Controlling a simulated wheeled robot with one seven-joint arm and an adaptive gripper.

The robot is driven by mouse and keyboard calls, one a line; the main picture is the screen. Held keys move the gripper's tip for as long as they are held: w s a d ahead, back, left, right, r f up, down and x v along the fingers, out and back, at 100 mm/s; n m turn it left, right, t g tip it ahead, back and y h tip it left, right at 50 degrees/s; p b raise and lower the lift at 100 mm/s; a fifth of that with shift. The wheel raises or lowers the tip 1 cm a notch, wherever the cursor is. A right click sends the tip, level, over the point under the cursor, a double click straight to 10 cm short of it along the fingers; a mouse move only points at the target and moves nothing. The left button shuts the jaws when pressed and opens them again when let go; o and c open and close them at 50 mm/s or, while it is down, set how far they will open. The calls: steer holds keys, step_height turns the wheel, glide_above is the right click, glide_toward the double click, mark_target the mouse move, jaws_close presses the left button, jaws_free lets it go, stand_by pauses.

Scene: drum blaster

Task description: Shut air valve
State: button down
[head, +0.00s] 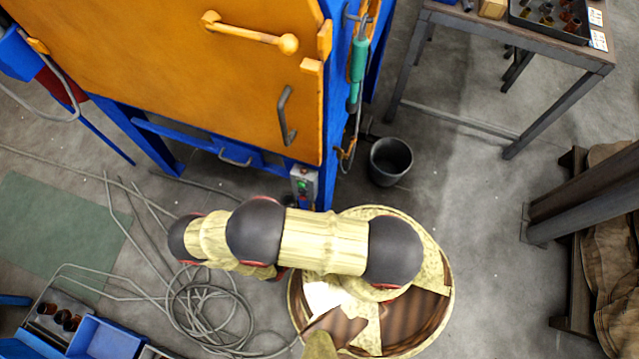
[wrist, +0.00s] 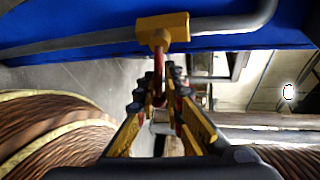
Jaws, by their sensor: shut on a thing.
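In the wrist view, the air valve (wrist: 164,30) shows as a yellow block on a grey pipe that runs along a blue wall. A reddish handle (wrist: 158,66) extends from the block toward me. My gripper (wrist: 159,88) is shut on this handle, with its yellow and dark fingers on either side of it. The exact contact is partly hidden between the fingertips. In the head view, my arm hides the gripper, and the valve does not show.
In the head view, a blue blasting cabinet with an orange door (head: 200,80) stands close above my arm. A black bucket (head: 390,162) stands beside it. Loose cables (head: 205,305) lie on the floor at lower left. A metal table (head: 520,42) is at upper right. Open floor lies between.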

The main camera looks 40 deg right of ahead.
steer(key=shift+s+d+r+n, duration=0.15)
steer(key=shift+r+n, duration=0.15)
steer(key=shift+r, duration=0.15)
stand_by(0.3)
steer(key=c, duration=2)
jaws_free()
steer(key=shift+a, duration=0.25)
steer(key=v, duration=1.1)
steer(key=shift+a, duration=0.35)
steer(key=shift+a+f, duration=0.1)
steer(key=shift+f, duration=0.15)
